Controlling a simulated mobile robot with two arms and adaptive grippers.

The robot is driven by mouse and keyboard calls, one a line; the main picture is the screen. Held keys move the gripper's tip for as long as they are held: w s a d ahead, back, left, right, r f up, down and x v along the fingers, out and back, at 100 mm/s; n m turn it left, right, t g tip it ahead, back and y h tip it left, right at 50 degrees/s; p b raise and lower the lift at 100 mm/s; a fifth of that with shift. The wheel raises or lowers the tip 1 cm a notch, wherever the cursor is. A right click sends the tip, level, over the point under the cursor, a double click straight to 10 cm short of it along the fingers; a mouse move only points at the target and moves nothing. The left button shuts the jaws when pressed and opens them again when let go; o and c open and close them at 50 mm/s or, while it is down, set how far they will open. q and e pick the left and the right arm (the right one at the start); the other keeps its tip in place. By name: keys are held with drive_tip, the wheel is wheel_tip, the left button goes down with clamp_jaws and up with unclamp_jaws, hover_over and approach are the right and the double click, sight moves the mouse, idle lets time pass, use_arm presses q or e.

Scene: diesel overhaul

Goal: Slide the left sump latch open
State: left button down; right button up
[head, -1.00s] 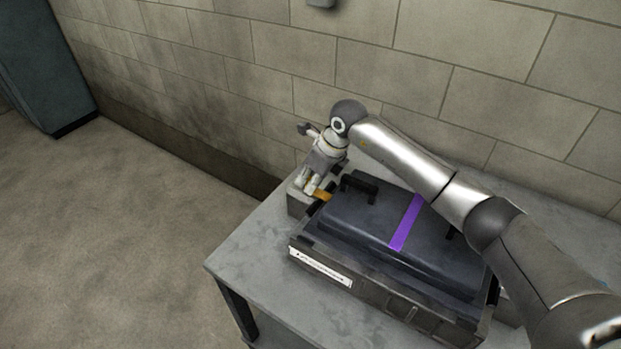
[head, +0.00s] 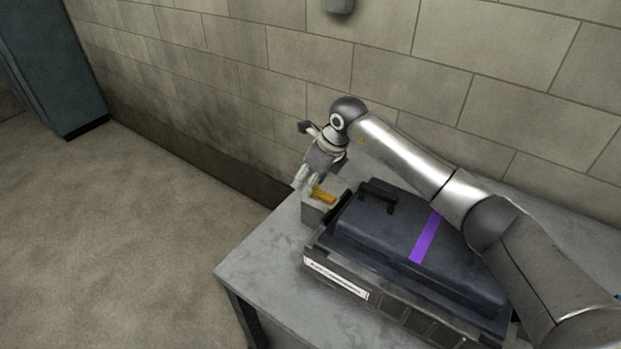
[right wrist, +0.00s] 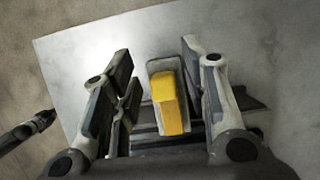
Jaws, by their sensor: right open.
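The left sump latch is a yellow-orange block (head: 323,196) on a grey block (head: 316,211) at the left end of a dark sump (head: 386,232). In the right wrist view the yellow latch (right wrist: 169,104) stands between the finger lines, nearer the right finger. My right gripper (head: 303,183) is open, above and just left of the latch in the head view. In the right wrist view its fingers (right wrist: 160,95) are spread apart, and I cannot tell whether either touches the latch.
The sump has a purple stripe (head: 425,236), a black handle (head: 377,195) and a white label (head: 336,278). It stands on a grey table (head: 262,262) close to a block wall (head: 230,78). The table is bare left of the sump. A teal cabinet (head: 50,70) stands far left.

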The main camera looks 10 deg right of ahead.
sight(326, 196)
drive_tip(key=shift+d, duration=0.1)
drive_tip(key=shift+d+r, duration=0.1)
drive_tip(key=shift+r, duration=0.05)
drive_tip(key=v, duration=1.1)
drive_tip(key=shift+s+r, duration=0.15)
drive_tip(key=shift+r, duration=0.15)
